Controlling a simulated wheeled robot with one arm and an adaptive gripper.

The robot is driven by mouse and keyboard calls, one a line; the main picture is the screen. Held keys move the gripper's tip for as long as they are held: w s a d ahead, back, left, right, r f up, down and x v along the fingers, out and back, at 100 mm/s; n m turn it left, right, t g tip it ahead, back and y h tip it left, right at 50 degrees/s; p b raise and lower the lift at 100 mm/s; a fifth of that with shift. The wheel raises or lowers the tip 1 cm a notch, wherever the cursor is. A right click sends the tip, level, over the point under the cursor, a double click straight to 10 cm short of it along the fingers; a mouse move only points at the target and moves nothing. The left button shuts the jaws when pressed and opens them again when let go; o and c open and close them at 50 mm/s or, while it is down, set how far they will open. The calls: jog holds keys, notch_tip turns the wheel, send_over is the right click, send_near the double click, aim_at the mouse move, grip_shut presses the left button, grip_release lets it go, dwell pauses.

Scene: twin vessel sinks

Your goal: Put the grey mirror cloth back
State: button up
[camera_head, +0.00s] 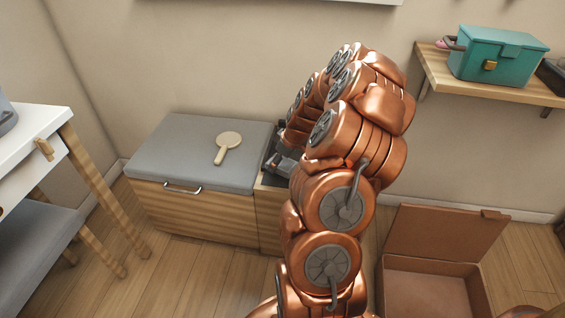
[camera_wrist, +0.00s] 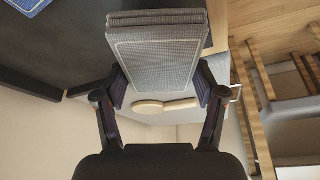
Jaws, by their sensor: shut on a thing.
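My gripper (camera_wrist: 160,85) is shut on the grey mirror cloth (camera_wrist: 158,55) in the wrist view. The cloth is a folded, woven grey pad with a pale stitched line, held between the two fingers. In the head view my gripper (camera_head: 284,164) is mostly hidden behind my copper arm, at the right end of the bench. The cloth cannot be made out clearly there.
A pale hand mirror or brush (camera_head: 228,147) lies on the grey-topped wooden bench (camera_head: 180,150). A dark surface (camera_wrist: 60,55) shows in the wrist view. A teal case (camera_head: 497,55) stands on a wall shelf (camera_head: 440,72). An open brown box (camera_head: 435,290) is on the floor.

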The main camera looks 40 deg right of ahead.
aim_at(284, 160)
jog(key=shift+w+d+f+b, duration=0.1)
jog(key=shift+w+d, duration=0.25)
jog(key=shift+d, duration=0.35)
jog(key=shift+w+d+f+b, duration=0.15)
jog(key=shift+w+d, duration=0.2)
jog(key=shift+d, duration=0.35)
jog(key=shift+w+d+r+b, duration=0.1)
jog(key=shift+w+d, duration=0.25)
jog(key=shift+d, duration=0.35)
jog(key=shift+d+f, duration=0.1)
jog(key=shift+f, duration=0.3)
jog(key=shift+f+b, duration=0.5)
jog(key=shift+f, duration=0.9)
jog(key=shift+f, duration=0.15)
jog(key=o, duration=1)
